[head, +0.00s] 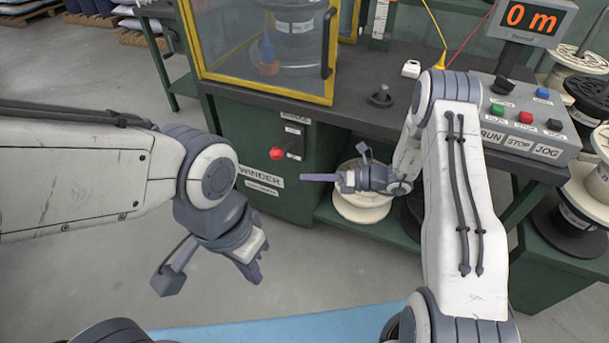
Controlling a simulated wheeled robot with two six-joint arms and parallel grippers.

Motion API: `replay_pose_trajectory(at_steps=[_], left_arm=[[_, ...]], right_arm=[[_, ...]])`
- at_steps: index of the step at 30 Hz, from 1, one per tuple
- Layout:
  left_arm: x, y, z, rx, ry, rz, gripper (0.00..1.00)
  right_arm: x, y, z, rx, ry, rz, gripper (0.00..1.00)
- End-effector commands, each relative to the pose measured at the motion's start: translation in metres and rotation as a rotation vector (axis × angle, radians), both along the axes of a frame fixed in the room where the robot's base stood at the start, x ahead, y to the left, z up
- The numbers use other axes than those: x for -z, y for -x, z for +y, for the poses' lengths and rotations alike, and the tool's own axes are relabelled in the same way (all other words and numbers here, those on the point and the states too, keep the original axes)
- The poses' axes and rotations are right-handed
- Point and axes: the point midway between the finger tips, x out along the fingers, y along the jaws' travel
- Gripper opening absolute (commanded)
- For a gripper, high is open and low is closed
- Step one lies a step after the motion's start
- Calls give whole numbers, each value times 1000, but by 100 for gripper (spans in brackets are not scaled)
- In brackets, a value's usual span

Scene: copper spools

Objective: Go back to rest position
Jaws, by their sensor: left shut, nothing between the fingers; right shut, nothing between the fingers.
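My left gripper (255,274) hangs over the grey floor at the lower middle of the head view, pointing down. It is shut and empty. My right gripper (320,177) points left in front of the green winder cabinet (255,185). It is shut and empty, below the bench top and apart from the red knob (277,153) as seen here. A pale spool (362,208) on the lower shelf shows behind and below my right gripper, partly covered by it.
The yellow-framed clear guard (265,90) is shut above the cabinet. A control box (530,130) with RUN, STOP and JOG buttons stands at right, under a display (530,17) reading 0 m. Spools (585,95) are stacked at the right edge. Open floor (60,280) lies left.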

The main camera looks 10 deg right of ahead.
Motion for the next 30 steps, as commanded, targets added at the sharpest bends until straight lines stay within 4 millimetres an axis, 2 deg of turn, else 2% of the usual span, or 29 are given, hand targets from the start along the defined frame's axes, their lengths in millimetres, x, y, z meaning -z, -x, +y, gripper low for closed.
replay_pose_trajectory(at_steps=[12, 14, 17, 20, 21, 24, 27, 30], left_arm=[[0, 0, 0, 0, 0, 0, 0], [0, 0, 0, 0, 0, 0, 0], [0, 0, 0, 0, 0, 0, 0], [0, 0, 0, 0, 0, 0, 0], [0, 0, 0, 0, 0, 0, 0], [0, 0, 0, 0, 0, 0, 0], [0, 0, 0, 0, 0, 0, 0], [0, 0, 0, 0, 0, 0, 0]], right_arm=[[-1, 1, 2, -7, 3, -4, 0], [-6, 4, 8, -38, 18, -21, 0], [-25, 23, 34, -173, 82, -97, 0], [-54, 62, 70, -413, 187, -246, 0], [-66, 83, 84, -529, 233, -322, 0], [-91, 138, 107, -827, 339, -536, 0], [-109, 191, 114, -1120, 422, -767, 0], [-124, 237, 109, -1408, 484, -1018, 0]])
